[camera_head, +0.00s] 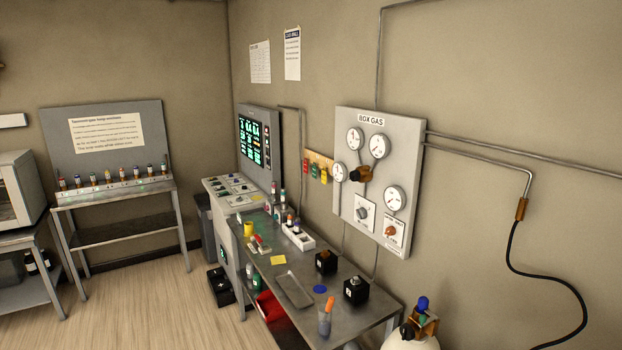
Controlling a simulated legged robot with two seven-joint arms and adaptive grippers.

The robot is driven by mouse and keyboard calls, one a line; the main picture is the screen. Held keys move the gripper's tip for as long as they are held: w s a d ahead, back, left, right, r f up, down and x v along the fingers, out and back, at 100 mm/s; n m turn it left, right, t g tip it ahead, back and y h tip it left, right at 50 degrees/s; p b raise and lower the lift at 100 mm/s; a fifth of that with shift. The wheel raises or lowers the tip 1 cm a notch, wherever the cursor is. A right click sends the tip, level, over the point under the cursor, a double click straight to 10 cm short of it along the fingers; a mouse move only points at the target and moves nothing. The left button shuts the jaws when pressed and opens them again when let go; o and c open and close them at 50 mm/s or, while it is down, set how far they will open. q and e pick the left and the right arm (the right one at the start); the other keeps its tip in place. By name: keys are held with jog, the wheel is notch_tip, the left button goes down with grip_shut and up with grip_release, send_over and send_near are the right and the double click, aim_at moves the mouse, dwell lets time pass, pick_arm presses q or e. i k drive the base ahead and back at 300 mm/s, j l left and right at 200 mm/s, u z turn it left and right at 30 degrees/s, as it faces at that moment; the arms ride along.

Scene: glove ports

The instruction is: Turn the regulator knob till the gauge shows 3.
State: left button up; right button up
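A grey panel labelled BOX GAS (372,120) is mounted on the wall right of centre. It carries several round white gauges, among them an upper left gauge (355,138), an upper right gauge (379,146), a left gauge (339,172) and a lower right gauge (395,198). Their readings are too small to tell. A brown knob-like part (362,174) sits between the gauges. A grey dial (363,212) is at lower left and an orange-brown knob (390,231) at lower right. I cannot tell which is the regulator knob. Neither gripper is in view.
A metal bench (262,264) under the panel holds a tray (293,289), black blocks and small bottles. A white cylinder (411,338) with a blue-topped valve stands at the bench's right end. A console (254,145) stands left of the bench. Open wooden floor (150,300) lies at left.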

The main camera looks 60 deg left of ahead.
aim_at(355, 176)
jog(key=u, duration=1.8)
jog(key=i+j, duration=0.15)
